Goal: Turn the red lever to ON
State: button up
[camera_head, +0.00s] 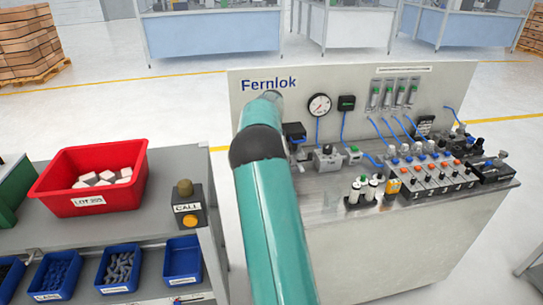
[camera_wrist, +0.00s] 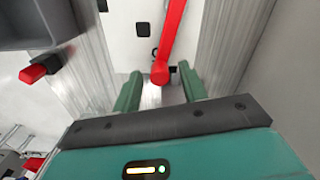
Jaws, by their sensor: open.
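The red lever (camera_wrist: 171,35) shows in the wrist view as a long red bar coming down from the top edge to a rounded end, in front of a white panel (camera_wrist: 127,15). My gripper (camera_wrist: 160,72) is open, with one teal finger on each side of the lever's rounded end. I see gaps between the end and both fingers; I cannot tell whether the end is in depth between them. No ON marking is legible. In the head view my teal arm covers the middle, and neither the lever nor my gripper shows.
In the wrist view, ribbed grey walls (camera_wrist: 225,45) flank the panel, and a grey box with a red part (camera_wrist: 33,73) is at left. In the head view, a Fernlok bench (camera_head: 335,212) stands right and a shelf with a red bin (camera_head: 60,197) left.

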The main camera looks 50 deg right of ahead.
notch_tip(320, 180, up, 14)
dwell(0.5)
jog(key=shift+f, duration=0.1)
